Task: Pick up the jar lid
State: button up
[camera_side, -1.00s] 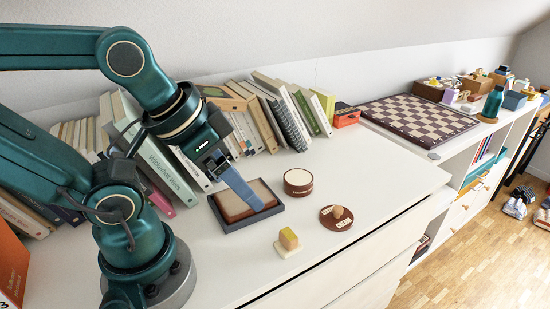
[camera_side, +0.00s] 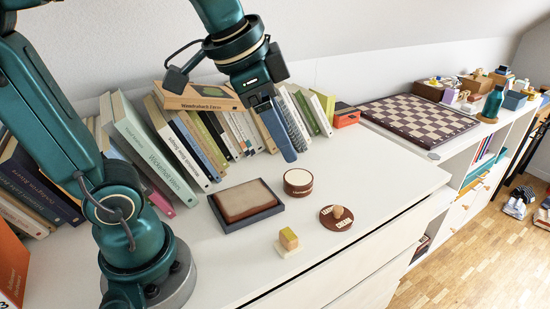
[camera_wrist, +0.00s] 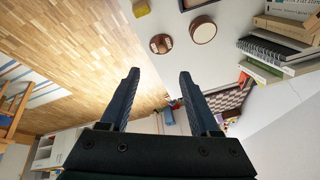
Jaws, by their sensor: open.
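The jar lid (camera_side: 329,222), a brown disc with pale lettering and a wooden knob, lies flat on the white cabinet top near its front edge. It also shows in the wrist view (camera_wrist: 161,43), beyond my fingertips. A round brown jar (camera_side: 298,182) with a cream top stands just behind the lid and apart from it; the wrist view shows it too (camera_wrist: 203,30). My gripper (camera_side: 278,133) is raised above the cabinet, behind the jar and to its left. In the wrist view its two fingers (camera_wrist: 159,76) are spread with nothing between them.
A dark tray (camera_side: 222,222) with a brown, cream-topped pad lies left of the jar. A small yellow block (camera_side: 288,238) on a pale base sits front-left of the lid. Books (camera_side: 160,150) line the wall. A chessboard (camera_side: 417,118) lies back right. The cabinet top right of the lid is clear.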

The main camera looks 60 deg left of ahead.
jog(key=w+f+m+g, duration=0.1)
jog(key=w+m, duration=0.1)
jog(key=w, duration=0.5)
jog(key=m+g, duration=0.2)
jog(key=g, duration=0.1)
send_over(338, 209)
jog(key=f, duration=1.1)
jog(key=shift+w, duration=0.3)
jog(key=shift+g, duration=0.5)
jog(key=f, duration=0.6)
jog(key=shift+s+f, duration=0.3)
jog(key=shift+f, duration=0.85)
grip_shut()
